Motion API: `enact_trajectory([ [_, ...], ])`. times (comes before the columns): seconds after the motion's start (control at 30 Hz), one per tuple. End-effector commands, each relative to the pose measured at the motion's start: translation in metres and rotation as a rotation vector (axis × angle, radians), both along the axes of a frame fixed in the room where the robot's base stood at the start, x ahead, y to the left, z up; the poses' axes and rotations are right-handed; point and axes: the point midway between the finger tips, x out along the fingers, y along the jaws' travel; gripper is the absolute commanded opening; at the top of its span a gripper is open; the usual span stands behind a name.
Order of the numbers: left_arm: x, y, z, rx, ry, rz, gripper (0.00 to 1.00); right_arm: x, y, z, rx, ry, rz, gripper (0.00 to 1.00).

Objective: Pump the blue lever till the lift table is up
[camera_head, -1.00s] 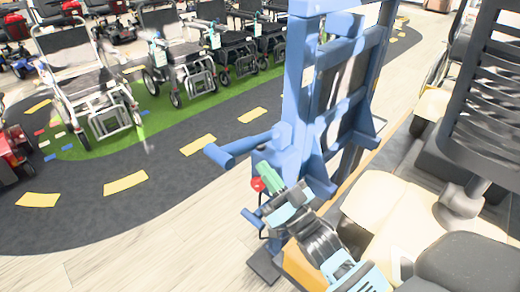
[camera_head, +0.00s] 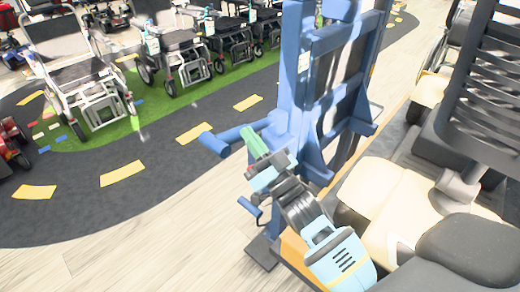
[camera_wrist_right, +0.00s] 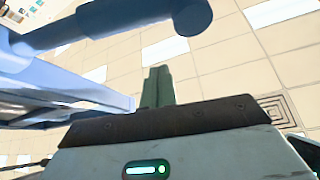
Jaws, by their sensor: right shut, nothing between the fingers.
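The blue lift (camera_head: 300,90) stands upright in the middle of the head view. Its blue lever (camera_head: 230,138) sticks out to the left from the mast and ends in a thicker dark-blue grip. My right gripper (camera_head: 252,139), with green fingers, is shut and empty just below and beside the lever. I cannot tell in the head view whether it touches. In the right wrist view the lever (camera_wrist_right: 120,14) passes above the closed fingers (camera_wrist_right: 158,88), with a gap showing between them. The lift table itself cannot be made out. My left gripper is not in view.
A smaller blue pedal (camera_head: 250,207) sits low on the lift. A scooter with a dark seat (camera_head: 470,245) and cream body stands close on the right. Wheelchairs (camera_head: 80,80) line the back left. The floor left of the lift is clear.

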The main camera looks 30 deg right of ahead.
Motion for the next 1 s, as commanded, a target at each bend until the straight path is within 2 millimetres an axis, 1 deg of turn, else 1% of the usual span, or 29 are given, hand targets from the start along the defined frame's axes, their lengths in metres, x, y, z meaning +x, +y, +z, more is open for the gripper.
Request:
enact_trajectory([
  [0.03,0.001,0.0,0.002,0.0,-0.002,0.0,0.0,0.009,0.002,0.007,0.001,-0.003,0.001,0.0],
  [0.23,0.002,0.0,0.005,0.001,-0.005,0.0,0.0,0.039,0.009,0.025,0.0,-0.002,-0.001,0.0],
  [0.3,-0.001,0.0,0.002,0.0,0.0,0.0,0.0,0.039,0.012,0.007,0.002,0.006,0.0,0.0],
  [0.4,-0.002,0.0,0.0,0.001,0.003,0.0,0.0,0.04,0.015,-0.005,0.002,0.005,-0.001,0.0],
  [0.5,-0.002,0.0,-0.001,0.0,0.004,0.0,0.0,0.041,0.017,-0.012,0.002,0.003,0.0,0.0],
  [0.63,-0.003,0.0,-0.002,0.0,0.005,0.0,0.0,0.041,0.019,-0.017,0.001,0.001,0.0,0.0],
  [1.0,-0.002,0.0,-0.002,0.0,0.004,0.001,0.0,0.041,0.019,-0.019,-0.004,0.0,0.0,0.0],
])
